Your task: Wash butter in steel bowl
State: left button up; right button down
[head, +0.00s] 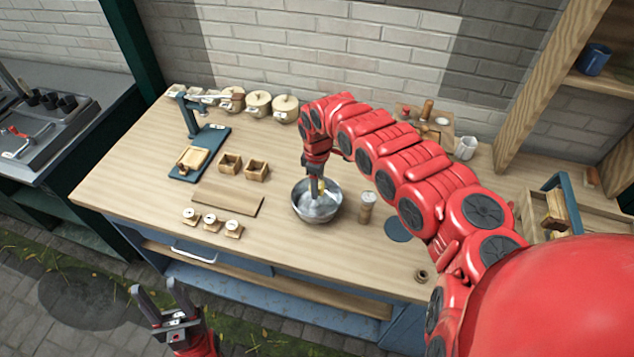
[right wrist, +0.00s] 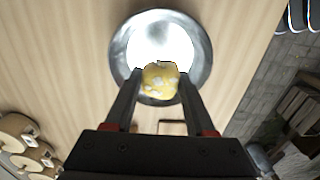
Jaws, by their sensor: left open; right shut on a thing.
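A steel bowl (head: 312,211) stands on the wooden bench near its middle. It also shows in the right wrist view (right wrist: 119,48), with a bright white inside. My right gripper (head: 318,184) points down over the bowl. It is shut on a yellow lump of butter with pale flecks (right wrist: 160,80), held between its fingertips. I cannot tell whether the butter touches the bowl's inside. My left gripper (head: 163,308) is open and empty, low in front of the bench and clear of it.
Right of the bowl stand a wooden-topped jar (head: 366,208) and a dark round mat (head: 398,229). Left of it are a flat board (head: 227,198), two small wooden boxes (head: 243,167) and several small stamps (head: 212,222). Lidded pots (head: 258,104) line the back.

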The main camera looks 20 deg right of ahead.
aim_at(315, 205)
notch_tip(315, 205, down, 4)
jog(key=shift+a+r+b, duration=0.1)
jog(key=shift+b, duration=1.05)
jog(key=shift+f+b, duration=1.25)
jog(key=shift+f, duration=0.6)
jog(key=shift+w+a+b, duration=0.15)
jog(key=shift+a+b, duration=0.05)
jog(key=shift+b, duration=0.1)
jog(key=shift+d+r+p, duration=0.1)
jog(key=shift+d+p, duration=0.05)
jog(key=shift+p, duration=0.15)
jog(key=shift+d, duration=0.1)
jog(key=shift+s, duration=0.2)
jog(key=shift+w+a, duration=0.25)
